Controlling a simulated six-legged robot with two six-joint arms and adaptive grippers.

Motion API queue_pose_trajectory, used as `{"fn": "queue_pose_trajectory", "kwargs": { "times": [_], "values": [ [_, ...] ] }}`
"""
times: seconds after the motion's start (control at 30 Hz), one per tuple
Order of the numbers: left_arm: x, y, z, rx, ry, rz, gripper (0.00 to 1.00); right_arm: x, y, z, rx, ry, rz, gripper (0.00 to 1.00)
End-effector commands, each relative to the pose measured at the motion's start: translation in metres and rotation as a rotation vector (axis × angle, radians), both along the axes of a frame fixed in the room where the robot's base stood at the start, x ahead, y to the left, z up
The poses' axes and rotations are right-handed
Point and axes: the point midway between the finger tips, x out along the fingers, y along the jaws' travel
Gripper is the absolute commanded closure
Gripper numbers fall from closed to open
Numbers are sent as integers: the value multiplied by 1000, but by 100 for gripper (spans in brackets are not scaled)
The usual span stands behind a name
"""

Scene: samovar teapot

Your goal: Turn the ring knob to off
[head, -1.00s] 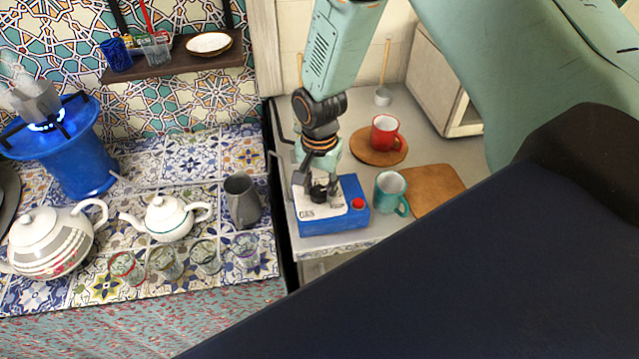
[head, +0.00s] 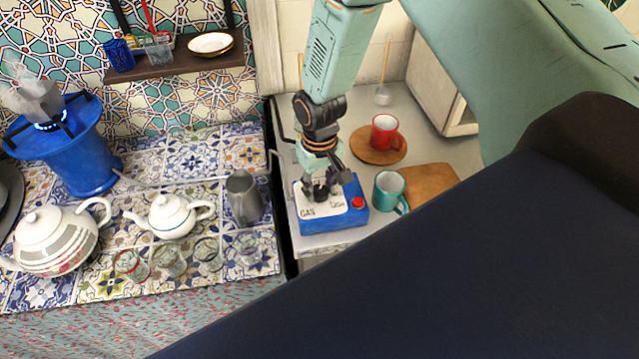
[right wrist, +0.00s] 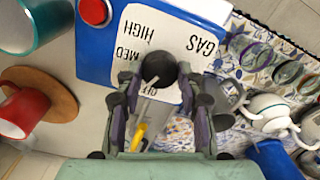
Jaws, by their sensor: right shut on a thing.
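The black ring knob (right wrist: 159,68) sits on the white label of the blue gas box (head: 332,222). My right gripper (head: 322,189) reaches down from above and is shut on the knob; in the right wrist view its two fingers (right wrist: 158,86) stand on either side of it. The label reads GAS, HIGH and MED, upside down in the wrist view; another word beside the knob is partly hidden. My left gripper is not in view.
A red button (head: 358,203) is on the box. A teal mug (head: 388,193) stands close right, a red mug (head: 383,132) behind on a round board. At left, a blue burner (head: 75,160) shows a blue flame under a moka pot (head: 38,100). Teapots and glasses stand on the tiles.

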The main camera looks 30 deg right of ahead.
Motion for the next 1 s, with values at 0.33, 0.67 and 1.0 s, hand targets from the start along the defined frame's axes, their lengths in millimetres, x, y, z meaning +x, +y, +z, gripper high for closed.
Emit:
{"fn": "queue_pose_trajectory", "kwargs": {
  "times": [0.33,0.67,1.0],
  "values": [
    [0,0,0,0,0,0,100,0,0,0,0,1,281,94],
    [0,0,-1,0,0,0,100,-1,0,0,0,1,433,94],
    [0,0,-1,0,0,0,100,-1,0,0,0,2,475,94]
  ]
}}
